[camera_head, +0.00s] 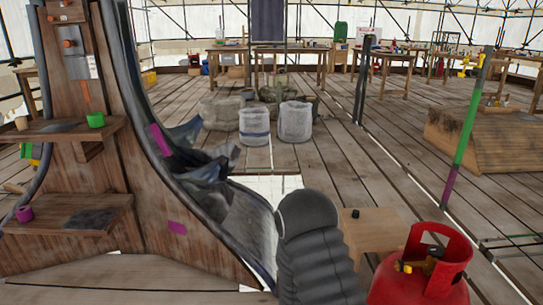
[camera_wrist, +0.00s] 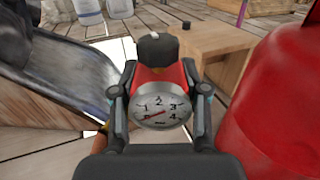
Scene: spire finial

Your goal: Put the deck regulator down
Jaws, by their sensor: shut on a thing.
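The deck regulator (camera_wrist: 160,108) fills the middle of the wrist view. It has a pale round dial with numbers, a red body and a black knob on its far end. My gripper (camera_wrist: 160,100) is shut on it, with one finger on each side of the dial. The regulator appears held in the air; whether its underside touches anything is hidden. In the head view my dark arm hides the gripper and the regulator.
A low wooden box (camera_head: 380,236) stands just beyond, with a small black item (camera_head: 355,213) near its corner. A red gas cylinder (camera_head: 424,270) stands close on the right. A dark chute (camera_head: 235,215) and wooden structure (camera_head: 105,165) stand on the left. Open plank floor lies farther back.

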